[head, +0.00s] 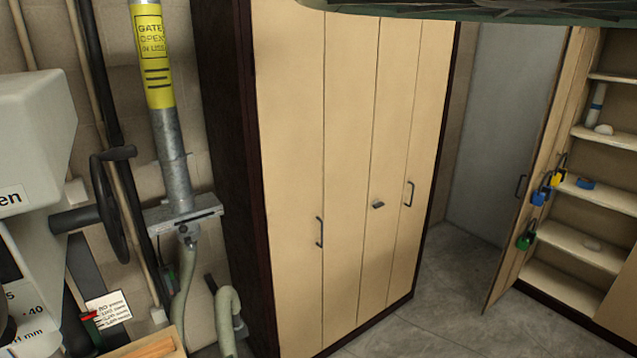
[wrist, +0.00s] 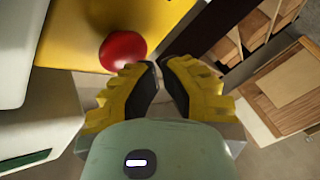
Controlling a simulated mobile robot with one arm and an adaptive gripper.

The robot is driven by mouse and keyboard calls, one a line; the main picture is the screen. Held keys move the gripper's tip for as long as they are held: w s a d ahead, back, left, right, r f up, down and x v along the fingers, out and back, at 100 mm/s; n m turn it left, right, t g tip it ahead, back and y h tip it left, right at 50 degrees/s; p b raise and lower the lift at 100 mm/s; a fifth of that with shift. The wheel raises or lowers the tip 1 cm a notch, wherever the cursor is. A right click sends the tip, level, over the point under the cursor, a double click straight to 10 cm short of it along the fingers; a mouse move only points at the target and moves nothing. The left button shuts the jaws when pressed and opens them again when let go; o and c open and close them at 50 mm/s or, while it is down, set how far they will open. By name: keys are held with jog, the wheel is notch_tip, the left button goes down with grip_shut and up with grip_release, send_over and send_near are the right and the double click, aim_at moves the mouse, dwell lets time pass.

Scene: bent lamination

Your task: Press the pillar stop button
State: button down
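A red domed button (wrist: 123,50), the likely stop button, sits on a yellow panel (wrist: 85,25) in the upper left of the wrist view. My gripper (wrist: 159,72) has yellow fingers with black pads. Its fingertips are drawn close together and nothing shows between them. The fingers lie just right of and below the button in the picture. The left finger's tip overlaps the button's lower edge in this view; whether they touch cannot be told. The button and my gripper do not show in the head view.
In the head view, a tall beige cabinet (head: 350,150) fills the middle. A grey machine with a black handwheel (head: 115,205) and a metal pipe (head: 172,150) stand left. An open shelf cabinet with padlocks (head: 541,195) is right. Grey floor (head: 455,280) lies clear between the cabinets.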

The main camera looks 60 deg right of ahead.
jog(key=shift+s, duration=0.3)
jog(key=shift+s+a, duration=0.1)
jog(key=s+b, duration=0.1)
jog(key=s+a+b, duration=0.1)
jog(key=s, duration=0.1)
jog(key=s+b, duration=0.1)
jog(key=shift+s+a, duration=0.3)
jog(key=shift+a, duration=0.1)
jog(key=shift+r, duration=0.1)
dwell(0.4)
